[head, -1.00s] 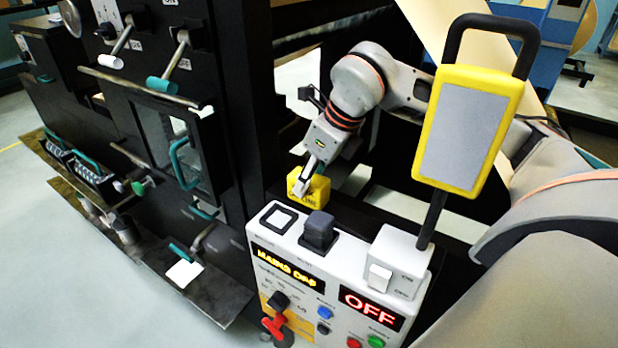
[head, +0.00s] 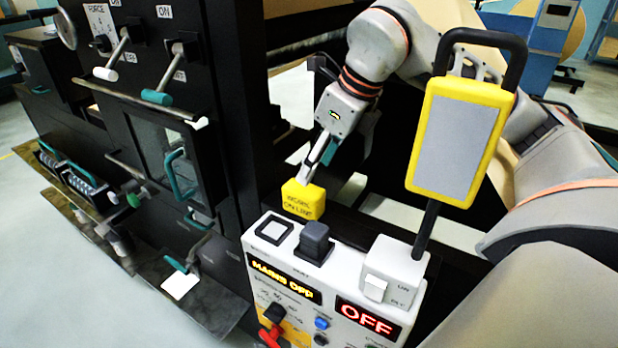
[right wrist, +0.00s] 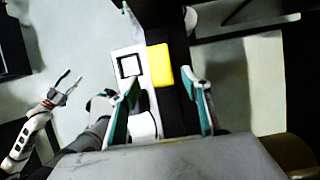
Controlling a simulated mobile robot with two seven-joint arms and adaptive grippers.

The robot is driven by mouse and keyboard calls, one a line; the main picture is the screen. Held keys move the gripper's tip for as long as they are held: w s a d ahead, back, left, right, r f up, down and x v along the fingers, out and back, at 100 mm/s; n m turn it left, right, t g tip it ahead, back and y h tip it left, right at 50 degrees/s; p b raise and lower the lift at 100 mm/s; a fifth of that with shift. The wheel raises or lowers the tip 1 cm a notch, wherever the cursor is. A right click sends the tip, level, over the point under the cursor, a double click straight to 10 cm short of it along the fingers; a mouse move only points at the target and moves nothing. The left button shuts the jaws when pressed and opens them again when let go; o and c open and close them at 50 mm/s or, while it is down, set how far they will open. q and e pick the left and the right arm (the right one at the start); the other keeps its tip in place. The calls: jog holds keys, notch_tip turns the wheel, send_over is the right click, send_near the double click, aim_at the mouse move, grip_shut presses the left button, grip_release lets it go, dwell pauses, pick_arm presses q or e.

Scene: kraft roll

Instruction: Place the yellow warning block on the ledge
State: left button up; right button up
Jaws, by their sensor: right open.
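The yellow warning block (head: 303,200), with dark lettering on its front, sits upright at the back left edge of the white control box. In the right wrist view the block (right wrist: 159,65) lies over a black ledge (right wrist: 170,100) beside the box's white top. My right gripper (head: 312,170) is just above the block, pointing down at it. In the right wrist view its two fingers (right wrist: 162,78) are spread wide, with the block beyond and between the tips, touching neither. My left gripper (right wrist: 68,83) shows at the left of that view, open and empty.
The white control box (head: 345,265) carries a square black-framed plate (head: 271,229), a dark knob (head: 315,238) and lit "OFF" displays. A yellow-framed panel with a black handle (head: 458,135) rises at its right. A black machine with levers (head: 170,85) stands at the left.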

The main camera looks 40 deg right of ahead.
jog(key=v, duration=0.3)
jog(key=shift+s+r, duration=0.1)
jog(key=shift+r, duration=0.25)
dwell(0.3)
